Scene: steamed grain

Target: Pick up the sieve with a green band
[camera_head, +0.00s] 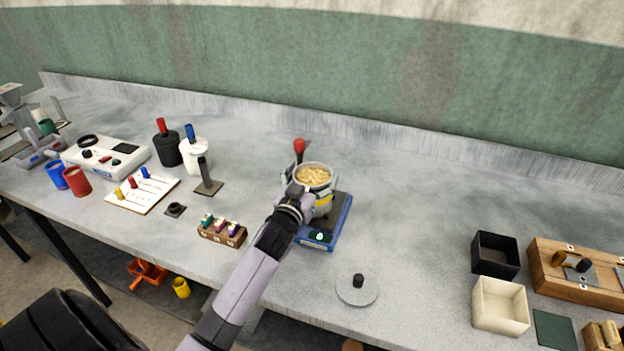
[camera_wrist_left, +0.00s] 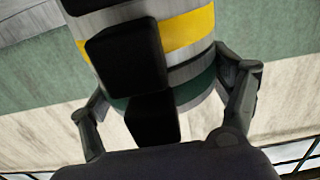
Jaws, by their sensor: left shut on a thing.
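A round metal stack (camera_head: 324,210) stands on the blue-edged scale, filled with pale grain (camera_head: 313,175) at the top. A yellow band (camera_wrist_left: 188,30) and a dark green band (camera_wrist_left: 196,90) run around it in the left wrist view, with black handle-like blocks (camera_wrist_left: 124,62) in front. The part with the green band is the sieve (camera_wrist_left: 205,100). My left gripper (camera_head: 303,196) is shut on it, one finger on each side of the wall. The gripper hides part of the stack in the head view. My right gripper is not in view.
The blue scale (camera_head: 341,222) is under the stack, with a red-topped item (camera_head: 299,146) behind. A small rack (camera_head: 222,232) stands left of my arm and a round lid (camera_head: 357,291) lies in front. Boxes (camera_head: 495,254) stand at right. The bench between is clear.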

